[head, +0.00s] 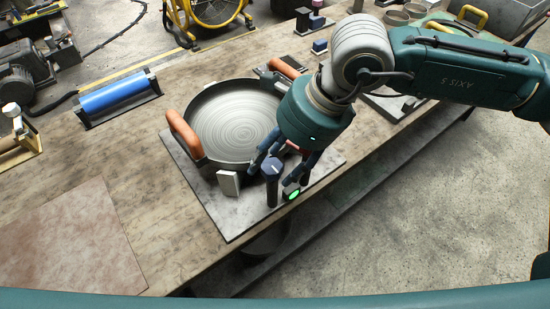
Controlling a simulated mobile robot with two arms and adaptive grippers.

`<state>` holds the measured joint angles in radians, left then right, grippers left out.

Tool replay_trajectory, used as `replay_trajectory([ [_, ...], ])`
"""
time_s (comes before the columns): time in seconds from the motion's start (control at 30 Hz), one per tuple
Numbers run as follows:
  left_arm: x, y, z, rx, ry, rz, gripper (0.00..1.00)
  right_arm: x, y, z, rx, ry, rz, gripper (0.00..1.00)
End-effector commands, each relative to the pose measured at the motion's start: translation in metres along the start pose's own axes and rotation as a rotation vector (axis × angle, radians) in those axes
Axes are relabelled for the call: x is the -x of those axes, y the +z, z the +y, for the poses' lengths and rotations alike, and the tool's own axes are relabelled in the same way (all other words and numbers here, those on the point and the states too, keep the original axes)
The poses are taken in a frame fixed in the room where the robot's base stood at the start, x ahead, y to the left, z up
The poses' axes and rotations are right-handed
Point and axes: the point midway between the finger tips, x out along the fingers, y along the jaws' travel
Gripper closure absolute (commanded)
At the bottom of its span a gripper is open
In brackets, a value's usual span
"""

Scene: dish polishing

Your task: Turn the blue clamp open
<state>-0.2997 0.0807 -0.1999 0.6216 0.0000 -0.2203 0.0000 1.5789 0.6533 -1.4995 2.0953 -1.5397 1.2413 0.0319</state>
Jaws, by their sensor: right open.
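The blue clamp (272,170) is a short dark post with a blue round top and a pale mark on it. It stands upright at the front edge of the grey plate (228,228). My right gripper (271,176) reaches down from the upper right, its fingers apart on either side of the clamp's top. Whether either finger touches it I cannot tell. A round metal pan (235,122) with orange handles lies on the plate behind the clamp. My left gripper is not in view.
A small white block (229,183) stands against the pan's front. A green-lit button (291,193) sits right of the clamp. A blue roller (118,96) lies on the workbench to the left. A brownish sheet (70,245) covers the front left.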

Motion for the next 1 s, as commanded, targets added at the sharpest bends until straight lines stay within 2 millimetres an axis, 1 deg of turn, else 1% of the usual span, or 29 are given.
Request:
replay_trajectory([
  [0.03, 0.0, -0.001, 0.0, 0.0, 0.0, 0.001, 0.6, 0.0, 0.0, 0.0, 0.0, 0.0, 0.0, 0.48],
  [0.1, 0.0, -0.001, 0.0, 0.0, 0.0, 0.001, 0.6, 0.0, 0.0, 0.0, 0.0, 0.0, 0.0, 0.62],
  [0.17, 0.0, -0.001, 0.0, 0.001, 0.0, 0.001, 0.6, 0.0, 0.0, 0.0, 0.0, 0.0, -0.001, 0.74],
  [0.2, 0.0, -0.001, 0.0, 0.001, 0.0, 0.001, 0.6, 0.0, 0.001, 0.0, 0.0, 0.0, -0.002, 0.82],
  [0.3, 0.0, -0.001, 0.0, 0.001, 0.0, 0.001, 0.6, 0.001, 0.001, -0.001, 0.0, -0.001, -0.003, 1.0],
  [0.47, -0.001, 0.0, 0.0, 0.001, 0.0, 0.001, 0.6, 0.001, 0.002, -0.001, 0.003, -0.001, -0.006, 1.0],
  [0.67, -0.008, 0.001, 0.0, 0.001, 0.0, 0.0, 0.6, 0.0, 0.002, -0.002, 0.038, 0.012, -0.009, 1.0],
  [0.87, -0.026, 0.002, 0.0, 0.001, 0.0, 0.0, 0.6, -0.003, 0.003, -0.003, 0.141, 0.053, -0.013, 1.0],
  [1.0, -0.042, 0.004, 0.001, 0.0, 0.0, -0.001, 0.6, -0.004, 0.004, -0.004, 0.248, 0.097, -0.014, 1.0],
])
